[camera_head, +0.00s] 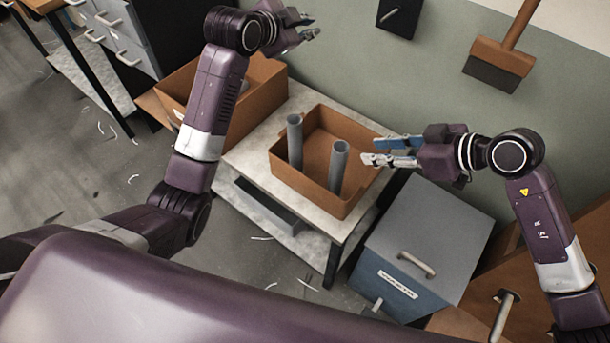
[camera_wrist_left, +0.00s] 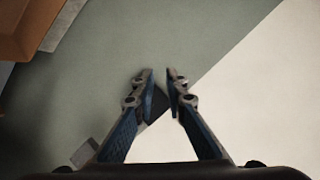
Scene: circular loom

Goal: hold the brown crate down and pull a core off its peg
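The brown crate (camera_head: 322,201) stands on a light-topped table. Two grey cores stand upright in it: the left core (camera_head: 295,142) and the right core (camera_head: 339,168). Any pegs are hidden inside the cores. My left gripper (camera_head: 312,26) is raised beyond the crate, toward the wall, with empty, parted fingers. The left wrist view shows its fingertips (camera_wrist_left: 161,78) with a gap between them. My right gripper (camera_head: 370,151) is open at the crate's right side, fingers pointing left at its rim. I cannot tell whether they touch it.
Another brown box (camera_head: 262,80) stands behind the table's (camera_head: 258,160) left end, near my left arm. A grey-blue lidded chest (camera_head: 425,240) stands right of the table. A brush (camera_head: 500,60) and a dark box (camera_head: 399,15) are on the wall.

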